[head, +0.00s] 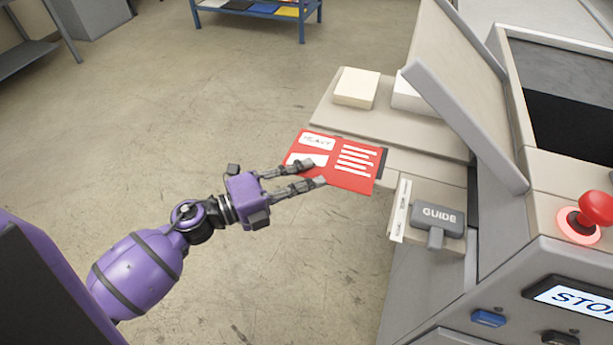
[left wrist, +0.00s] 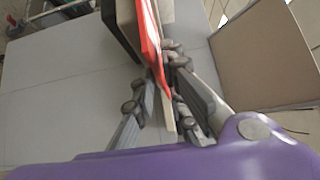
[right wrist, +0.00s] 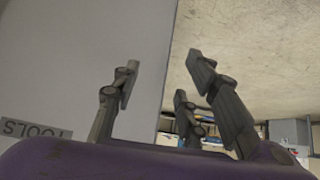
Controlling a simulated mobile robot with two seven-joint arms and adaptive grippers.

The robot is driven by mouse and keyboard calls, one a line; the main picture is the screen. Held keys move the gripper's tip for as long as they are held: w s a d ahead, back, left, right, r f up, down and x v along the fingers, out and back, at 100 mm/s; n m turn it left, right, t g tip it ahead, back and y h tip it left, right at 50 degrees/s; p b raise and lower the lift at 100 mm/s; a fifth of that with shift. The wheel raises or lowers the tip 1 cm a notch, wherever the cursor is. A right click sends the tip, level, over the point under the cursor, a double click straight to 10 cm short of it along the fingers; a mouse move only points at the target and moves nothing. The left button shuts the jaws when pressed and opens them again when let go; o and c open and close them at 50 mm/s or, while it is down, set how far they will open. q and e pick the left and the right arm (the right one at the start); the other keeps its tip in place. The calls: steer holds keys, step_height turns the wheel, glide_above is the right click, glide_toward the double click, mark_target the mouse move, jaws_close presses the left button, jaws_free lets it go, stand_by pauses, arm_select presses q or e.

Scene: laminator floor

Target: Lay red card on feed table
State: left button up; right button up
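The red card (head: 360,176) has white panels, one reading HEAVY, and white lines. My left gripper (head: 312,175) is shut on its near left part, two fingers over its face; the third finger is hidden in the head view. In the left wrist view the card (left wrist: 152,40) shows nearly edge-on between the fingers (left wrist: 160,85). The beige feed table (head: 420,137) is beyond and right of the card, which overlaps its near edge in the picture; I cannot tell whether they touch. My right gripper (right wrist: 162,75) is open and empty, outside the head view.
A cream block (head: 356,87) and a white block (head: 408,95) sit on the beige table. A grey GUIDE handle (head: 437,215) stands right of the card. A raised grey panel (head: 466,125) and a red button (head: 596,208) are on the machine. Floor at left is clear.

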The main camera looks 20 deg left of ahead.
arm_select(q)
steer(key=shift+o, duration=0.5)
arm_select(e)
steer(key=shift+a, duration=0.1)
arm_select(q)
steer(key=shift+r, duration=0.35)
steer(key=b+v, duration=0.3)
steer(key=v, duration=0.9)
steer(key=s+a+f+n+t+y, duration=0.2)
steer(key=a+f+n+t+y, duration=0.2)
steer(key=f+n+y, duration=0.55)
steer(key=s+d+f+n+g+y, duration=0.1)
steer(key=s+d+f+n+g, duration=0.2)
steer(key=s+f+n, duration=0.5)
steer(key=s+d+f+n+g+y, duration=0.2)
steer(key=s+f+n+g, duration=0.3)
steer(key=s+f+n, duration=0.4)
step_height(320, 180, down, 5)
steer(key=shift+s+d+f+g, duration=0.15)
steer(key=shift+s+d+g, duration=0.15)
steer(key=shift+s+d, duration=0.5)
arm_select(e)
steer(key=f, duration=0.1)
steer(key=s+f, duration=0.1)
steer(key=shift+f, duration=0.4)
